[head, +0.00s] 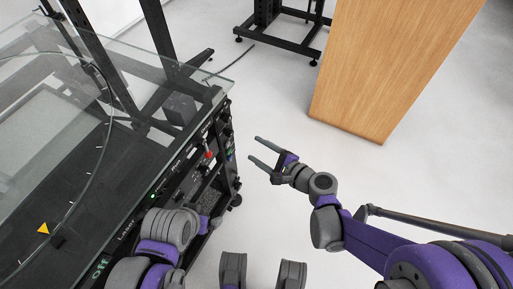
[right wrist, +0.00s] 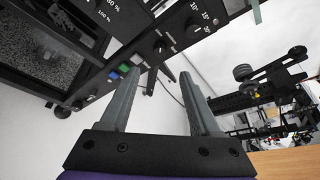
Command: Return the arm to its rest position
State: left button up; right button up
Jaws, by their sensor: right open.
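My right gripper (head: 254,149) is in the middle of the head view, over the pale floor, its two grey fingers spread apart with nothing between them. It also shows in the right wrist view (right wrist: 161,70), open and empty, with the front of the turntable unit behind it. My left arm shows at the bottom left of the head view, beside the unit's front. A small grey and purple end part shows there, but its fingers cannot be made out. The turntable unit (head: 229,88) has a glass top and a black control panel with knobs, coloured buttons and a red part.
A wooden panel (head: 385,65) stands at the upper right of the head view. A black stand (head: 290,38) is at the top, with a cable on the floor. The pale floor (head: 285,105) between the unit and the wooden panel is clear.

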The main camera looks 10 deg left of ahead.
dwell(0.3)
jog(key=s+d+f+n+g+h, duration=0.2)
jog(key=s+d+n+g+h, duration=0.3)
jog(key=s+d+n+h, duration=1.3)
pick_arm(q)
notch_tip(320, 180, up, 25)
jog(key=w+t+p, duration=0.1)
jog(key=p, duration=2)
jog(key=shift+w+p, duration=0.15)
jog(key=shift+p, duration=0.15)
pick_arm(e)
jog(key=d+r+m+y, duration=0.1)
jog(key=d+r+y, duration=0.1)
jog(key=r, duration=1)
jog(key=s+d+r+m+t+y, duration=0.1)
jog(key=d+r+y, duration=0.2)
jog(key=r, duration=0.9)
jog(key=shift+s+r+y, duration=0.25)
jog(key=shift+s+y, duration=0.05)
jog(key=shift+y, duration=0.2)
pick_arm(q)
jog(key=shift+f, duration=0.1)
pick_arm(e)
jog(key=shift+s, duration=0.15)
